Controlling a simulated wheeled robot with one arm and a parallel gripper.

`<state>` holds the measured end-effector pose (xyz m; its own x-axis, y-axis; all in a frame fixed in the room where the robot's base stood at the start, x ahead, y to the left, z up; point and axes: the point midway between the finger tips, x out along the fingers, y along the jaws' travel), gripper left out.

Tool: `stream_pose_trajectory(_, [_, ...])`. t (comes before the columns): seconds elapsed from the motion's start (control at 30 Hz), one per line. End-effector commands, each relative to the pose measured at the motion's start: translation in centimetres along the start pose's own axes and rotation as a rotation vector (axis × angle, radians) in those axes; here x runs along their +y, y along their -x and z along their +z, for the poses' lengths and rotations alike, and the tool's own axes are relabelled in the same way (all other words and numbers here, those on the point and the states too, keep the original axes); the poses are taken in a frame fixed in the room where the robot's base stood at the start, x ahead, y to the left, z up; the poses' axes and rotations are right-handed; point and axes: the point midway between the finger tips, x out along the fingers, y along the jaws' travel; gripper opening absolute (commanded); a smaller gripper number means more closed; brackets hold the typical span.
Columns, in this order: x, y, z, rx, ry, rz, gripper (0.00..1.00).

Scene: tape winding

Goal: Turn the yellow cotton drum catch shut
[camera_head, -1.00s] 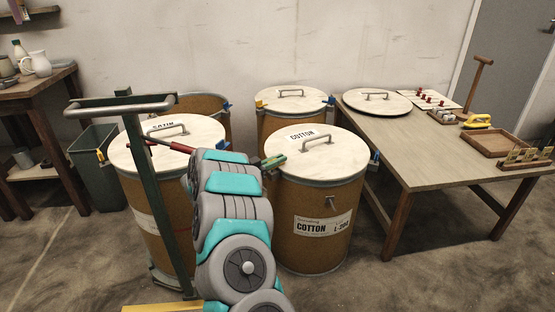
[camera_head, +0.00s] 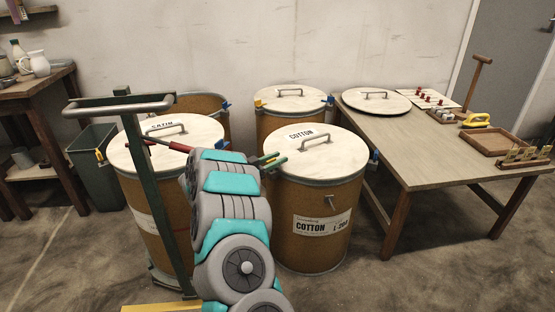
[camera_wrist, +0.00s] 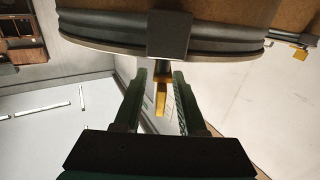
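The cotton drum (camera_head: 312,225) stands front right in the head view, its white lid (camera_head: 345,160) on. Its blue catch (camera_head: 374,157) shows on the right side of the rim. Its left rim, by my gripper, is partly hidden by my arm there. In the wrist view the drum's dark rim band (camera_wrist: 100,30) crosses the top, and a yellow catch (camera_wrist: 161,96) hangs below a dark bracket (camera_wrist: 169,35). My gripper (camera_wrist: 160,76) is open, one finger on each side of that catch. I cannot tell whether the fingers touch it. The gripper also shows in the head view (camera_head: 270,161).
The satin drum (camera_head: 145,205) stands left, behind a green-posted trolley handle (camera_head: 150,180). Another lidded drum (camera_head: 290,125) and an open one (camera_head: 203,108) stand behind. A wooden table (camera_head: 430,155) with a loose lid (camera_head: 376,101) is at right. Floor in front is clear.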

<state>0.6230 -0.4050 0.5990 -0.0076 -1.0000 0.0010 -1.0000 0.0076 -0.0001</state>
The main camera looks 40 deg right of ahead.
Motion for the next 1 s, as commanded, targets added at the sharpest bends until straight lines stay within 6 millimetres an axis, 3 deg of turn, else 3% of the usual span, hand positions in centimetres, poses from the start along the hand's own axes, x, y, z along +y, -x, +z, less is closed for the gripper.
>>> stream_pose_trajectory(0.3, [-0.2, 5.0, 0.1, -0.002, -0.003, -0.005, 0.40])
stream_pose_trajectory(0.5, [-0.1, 7.0, 0.0, 0.000, -0.002, -0.002, 0.40])
stream_pose_trajectory(1.0, [0.0, 7.4, 0.0, 0.000, 0.000, 0.000, 0.40])
